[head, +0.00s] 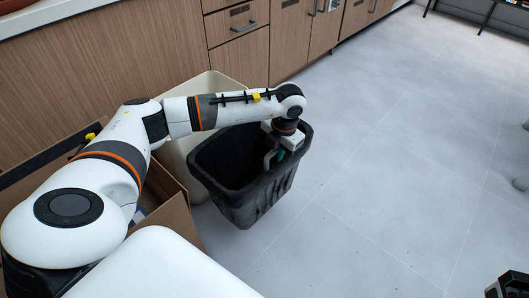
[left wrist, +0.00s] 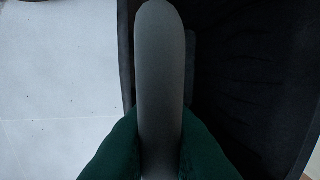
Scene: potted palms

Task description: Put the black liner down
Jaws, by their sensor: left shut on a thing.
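The black liner (head: 236,197) is an open-topped, ribbed dark bin in the middle of the head view, in front of a cream bin (head: 211,82). My left gripper (head: 272,158) reaches down over its right side and is shut on it. In the left wrist view, the green fingers (left wrist: 159,150) press on both sides of a rounded grey part (left wrist: 160,70), with the liner's dark interior (left wrist: 245,75) to the right. I cannot tell whether the liner's bottom touches the floor.
Wooden cabinets (head: 245,55) run along the back left. A cardboard box (head: 172,222) stands left of the liner, partly hidden by my arm. The grey tiled floor (head: 390,160) to the right is open. A dark object (head: 508,286) shows at the bottom right corner.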

